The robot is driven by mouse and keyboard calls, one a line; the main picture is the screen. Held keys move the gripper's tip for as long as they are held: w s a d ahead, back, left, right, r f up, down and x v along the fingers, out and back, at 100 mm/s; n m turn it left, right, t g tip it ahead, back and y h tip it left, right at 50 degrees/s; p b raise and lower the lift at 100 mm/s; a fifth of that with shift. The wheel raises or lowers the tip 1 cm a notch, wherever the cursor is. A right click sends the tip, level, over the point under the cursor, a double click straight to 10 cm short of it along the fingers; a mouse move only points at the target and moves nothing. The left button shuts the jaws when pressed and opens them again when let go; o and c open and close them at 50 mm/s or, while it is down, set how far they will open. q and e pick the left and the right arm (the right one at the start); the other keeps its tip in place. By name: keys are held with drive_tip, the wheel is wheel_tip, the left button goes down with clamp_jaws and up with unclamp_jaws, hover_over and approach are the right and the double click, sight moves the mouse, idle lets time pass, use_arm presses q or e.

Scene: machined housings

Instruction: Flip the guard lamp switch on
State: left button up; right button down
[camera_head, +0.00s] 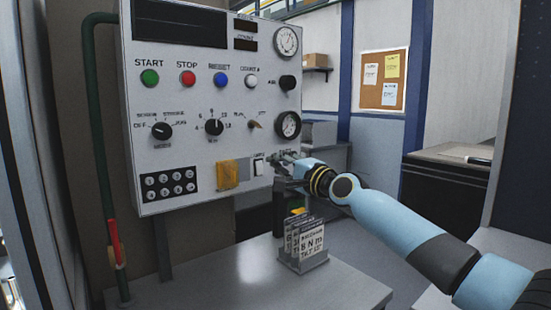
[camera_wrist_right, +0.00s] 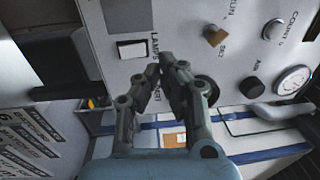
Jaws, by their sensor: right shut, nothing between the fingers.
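The guard lamp switch (camera_head: 258,167) is a small white rocker low on the right of the grey control panel (camera_head: 205,150). My right gripper (camera_head: 284,157) is just to the right of the switch, at the panel's lower right edge. In the right wrist view my right gripper (camera_wrist_right: 161,68) has its fingertips together with nothing between them, a little apart from the rocker in the picture. My left gripper is not in view.
A yellow block (camera_head: 228,174) is left of the switch. Coloured buttons, knobs and gauges (camera_head: 288,124) cover the panel above. A rack of printed cards (camera_head: 303,245) stands on the grey table (camera_head: 225,275) below my right wrist. The table's left part is clear.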

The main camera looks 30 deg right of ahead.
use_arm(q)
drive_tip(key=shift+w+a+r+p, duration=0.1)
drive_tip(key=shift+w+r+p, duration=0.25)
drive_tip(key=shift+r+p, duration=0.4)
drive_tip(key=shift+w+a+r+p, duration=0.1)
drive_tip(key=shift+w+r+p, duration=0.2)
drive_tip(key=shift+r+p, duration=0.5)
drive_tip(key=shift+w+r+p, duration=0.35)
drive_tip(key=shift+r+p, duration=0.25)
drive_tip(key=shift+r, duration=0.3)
use_arm(e)
drive_tip(key=s, duration=0.7)
drive_tip(key=shift+s+d+r, duration=0.15)
drive_tip(key=shift+d+r, duration=0.2)
drive_tip(key=shift+r, duration=0.1)
drive_tip(key=shift+a, duration=0.1)
